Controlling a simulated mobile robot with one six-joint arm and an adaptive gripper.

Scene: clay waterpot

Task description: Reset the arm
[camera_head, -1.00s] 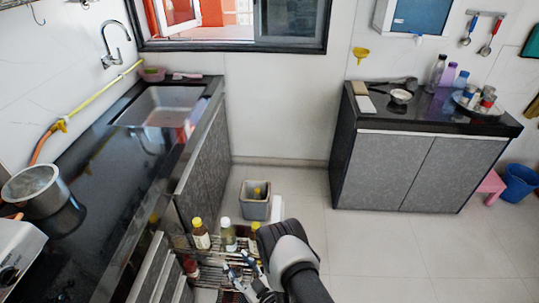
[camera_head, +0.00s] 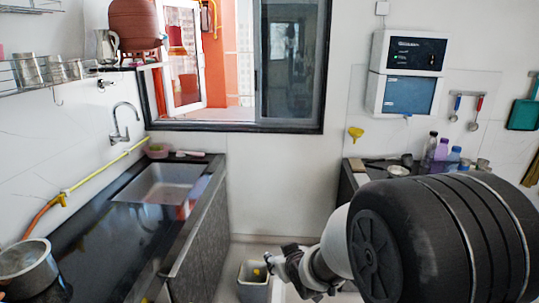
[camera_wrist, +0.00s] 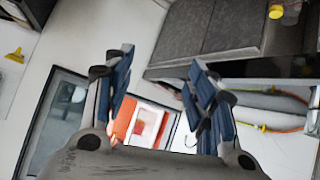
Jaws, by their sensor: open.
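My gripper (camera_wrist: 160,78) is open in the wrist view, with its two blue-padded fingers apart and nothing between them. In the head view my arm fills the lower right, and its wrist end is in front of the floor between the two counters. The fingertips are hard to make out there. The wrist view is turned over and shows the window opening (camera_wrist: 148,125) beyond the fingers. The brown clay pot (camera_head: 135,24) stands on a shelf at the upper left of the head view, far from my gripper.
The left black counter (camera_head: 95,235) holds a sink (camera_head: 165,185) and a metal pot (camera_head: 24,268). A bin (camera_head: 252,280) stands on the floor. The right counter (camera_head: 348,185), with bottles (camera_head: 440,150), is partly hidden by my arm. A water purifier (camera_head: 407,75) hangs above.

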